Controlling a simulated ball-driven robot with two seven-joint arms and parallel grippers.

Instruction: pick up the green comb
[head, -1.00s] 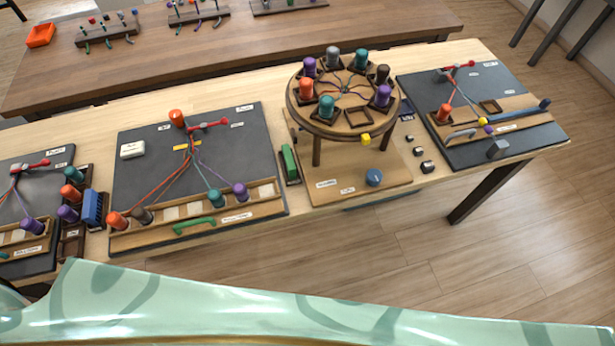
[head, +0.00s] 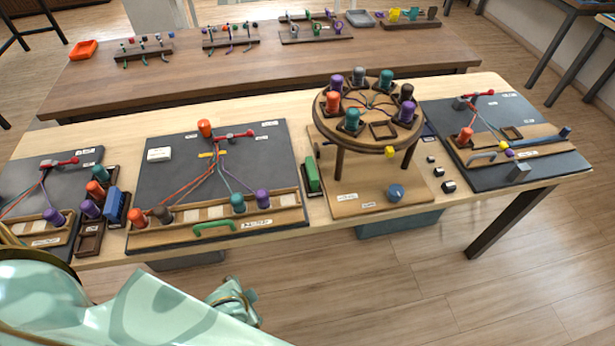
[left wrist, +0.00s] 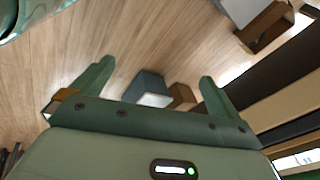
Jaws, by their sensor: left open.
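The green comb (head: 312,174) stands in a dark narrow holder on the table, between the middle dark board and the round braiding stand in the head view. No gripper is near it. My left gripper (left wrist: 153,88) shows in the left wrist view with its two green fingers wide apart and nothing between them. It hangs over the wooden floor, away from the comb. In the head view my mint arm fills the lower left, and I cannot make out the fingers there. The comb is not recognisable in the left wrist view. My right gripper is in neither view.
The round stand (head: 347,192) with several bobbins rises right of the comb. The middle board (head: 275,150) carries bobbins, cords and a green handle (head: 215,228). A blue comb (head: 115,205) stands farther left. Open floor lies in front of the table.

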